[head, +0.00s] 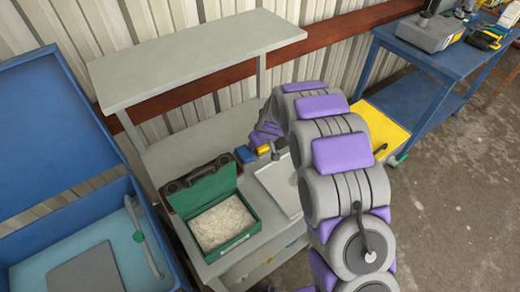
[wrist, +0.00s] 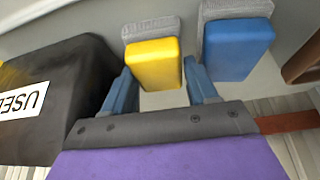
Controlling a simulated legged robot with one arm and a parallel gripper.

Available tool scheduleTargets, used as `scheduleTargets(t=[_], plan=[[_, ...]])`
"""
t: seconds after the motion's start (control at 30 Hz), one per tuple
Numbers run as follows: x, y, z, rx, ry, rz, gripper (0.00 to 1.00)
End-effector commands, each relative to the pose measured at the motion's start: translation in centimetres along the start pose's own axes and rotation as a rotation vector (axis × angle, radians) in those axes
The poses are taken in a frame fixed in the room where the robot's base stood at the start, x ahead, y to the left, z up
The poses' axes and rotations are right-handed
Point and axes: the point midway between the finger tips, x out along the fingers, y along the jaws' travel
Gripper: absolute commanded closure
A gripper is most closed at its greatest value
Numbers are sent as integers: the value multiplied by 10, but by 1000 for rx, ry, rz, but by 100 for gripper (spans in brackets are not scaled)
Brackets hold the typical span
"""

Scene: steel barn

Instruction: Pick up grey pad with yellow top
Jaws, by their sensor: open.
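The grey pad with yellow top (wrist: 153,62) is in the upper middle of the wrist view, its grey part showing behind the yellow block. My gripper (wrist: 159,72) is open, with one blue finger on each side of the yellow top's near end. I cannot tell whether the fingers touch it. In the head view the yellow top (head: 263,150) is on the grey bench, just left of my purple and grey arm. A similar grey pad with blue top (wrist: 237,48) stands right beside it, close to the right finger.
A black object with a "USED" label (wrist: 50,95) sits close on the left in the wrist view. On the bench (head: 262,225) are a green open box (head: 205,190) and a pale tray (head: 275,185). A raised grey shelf (head: 195,55) hangs over the back. A blue chest (head: 75,225) stands left.

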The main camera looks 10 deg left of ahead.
Motion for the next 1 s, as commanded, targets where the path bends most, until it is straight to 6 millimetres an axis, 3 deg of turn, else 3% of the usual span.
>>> scheduleTargets(t=[0.03,0.07,0.1,0.4,0.67,0.87,0.93,1.0], plan=[[11,-3,17,7,-37,-14,34],[12,-3,18,7,-40,-14,34],[13,-4,18,7,-43,-15,46],[19,-5,25,11,-61,-25,72],[21,-6,29,13,-73,-31,73],[8,-7,25,14,-76,-33,72],[-2,-7,20,13,-73,-31,77],[-14,-6,13,12,-66,-26,90]])
